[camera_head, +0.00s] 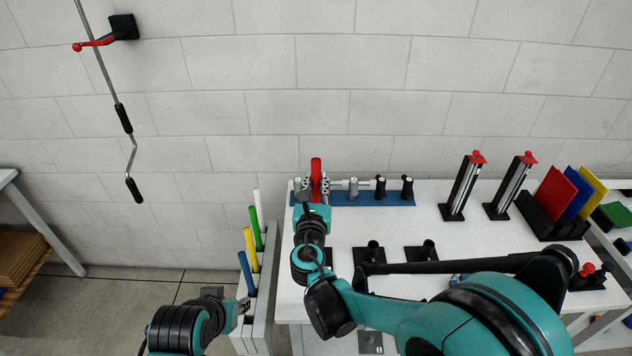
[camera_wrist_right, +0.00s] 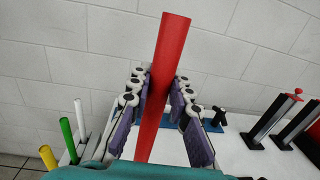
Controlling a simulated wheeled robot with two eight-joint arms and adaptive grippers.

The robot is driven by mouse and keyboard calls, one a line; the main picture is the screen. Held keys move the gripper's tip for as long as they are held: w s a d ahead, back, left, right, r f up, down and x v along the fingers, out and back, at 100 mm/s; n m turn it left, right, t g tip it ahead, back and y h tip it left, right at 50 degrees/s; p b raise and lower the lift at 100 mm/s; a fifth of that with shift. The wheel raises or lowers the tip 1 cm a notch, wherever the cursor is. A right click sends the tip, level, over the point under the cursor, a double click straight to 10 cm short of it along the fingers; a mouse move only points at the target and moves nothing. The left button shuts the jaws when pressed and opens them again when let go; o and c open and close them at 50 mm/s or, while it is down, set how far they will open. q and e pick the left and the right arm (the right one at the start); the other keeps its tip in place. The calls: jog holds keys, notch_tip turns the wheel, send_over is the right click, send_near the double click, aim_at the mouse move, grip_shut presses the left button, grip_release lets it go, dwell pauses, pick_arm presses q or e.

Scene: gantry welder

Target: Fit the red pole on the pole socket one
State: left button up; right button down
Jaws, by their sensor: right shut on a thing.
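The red pole (camera_head: 316,178) stands roughly upright above the left end of the table. My right gripper (camera_head: 316,188) is shut on it, with a finger on each side. In the right wrist view the red pole (camera_wrist_right: 163,85) runs between the padded fingers (camera_wrist_right: 160,105), tilted a little; its lower end is hidden.
The rack (camera_head: 262,315) holds blue, yellow, green and white poles beside the white table (camera_head: 345,226). A blue rail (camera_head: 345,198) with clamps lies along the back. Two upright red-topped posts (camera_head: 460,188) (camera_head: 510,187) and colored panels (camera_head: 556,200) stand at right. My right arm crosses the table front.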

jog(key=shift+f+b, duration=0.3)
jog(key=shift+f, duration=0.15)
jog(key=c, duration=1.3)
grip_release()
jog(key=shift+s, duration=0.1)
